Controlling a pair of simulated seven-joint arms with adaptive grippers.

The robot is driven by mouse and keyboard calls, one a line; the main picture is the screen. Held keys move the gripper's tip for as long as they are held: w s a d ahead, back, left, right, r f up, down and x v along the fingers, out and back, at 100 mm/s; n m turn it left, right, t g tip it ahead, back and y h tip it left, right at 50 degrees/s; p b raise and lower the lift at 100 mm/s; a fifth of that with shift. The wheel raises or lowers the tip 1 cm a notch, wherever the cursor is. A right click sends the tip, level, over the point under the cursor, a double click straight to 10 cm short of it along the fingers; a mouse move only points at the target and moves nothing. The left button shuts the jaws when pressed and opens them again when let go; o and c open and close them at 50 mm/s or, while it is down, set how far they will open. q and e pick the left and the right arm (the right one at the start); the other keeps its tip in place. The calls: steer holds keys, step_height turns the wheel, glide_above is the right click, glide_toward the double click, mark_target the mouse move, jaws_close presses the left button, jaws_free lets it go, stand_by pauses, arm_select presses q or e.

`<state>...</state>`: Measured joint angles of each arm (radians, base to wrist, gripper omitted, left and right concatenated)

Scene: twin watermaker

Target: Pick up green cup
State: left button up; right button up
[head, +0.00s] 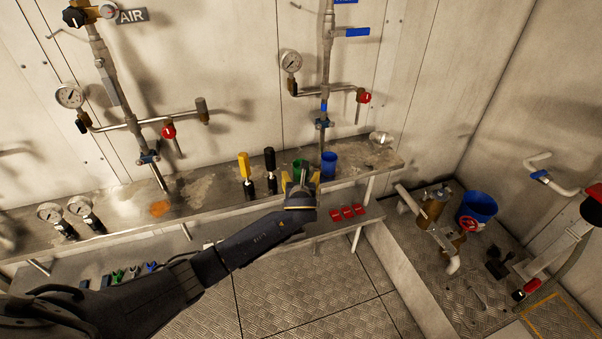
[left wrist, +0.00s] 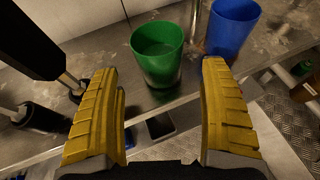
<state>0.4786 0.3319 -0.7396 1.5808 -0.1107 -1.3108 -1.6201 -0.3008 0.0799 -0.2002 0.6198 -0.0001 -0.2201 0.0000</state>
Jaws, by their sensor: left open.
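The green cup (left wrist: 158,54) stands upright on the metal shelf, ahead of my left gripper in the left wrist view. In the head view the green cup (head: 298,166) shows just behind my gripper, which partly hides it. My left gripper (head: 301,184) is at the shelf's front edge. In the left wrist view its two yellow fingers (left wrist: 162,110) are spread apart with nothing between them, and the cup is beyond the fingertips. My right gripper is in neither view.
A blue cup (head: 329,164) stands close to the right of the green one. Black-handled (head: 270,170) and yellow-handled (head: 246,176) screwdrivers stand to the left. The shelf (head: 214,192) runs along the wall under pipes and gauges.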

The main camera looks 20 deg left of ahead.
arm_select(q)
steer(key=x, duration=0.3)
steer(key=shift+r, duration=0.2)
steer(key=shift+x, duration=1.1)
steer(key=c, duration=1.3)
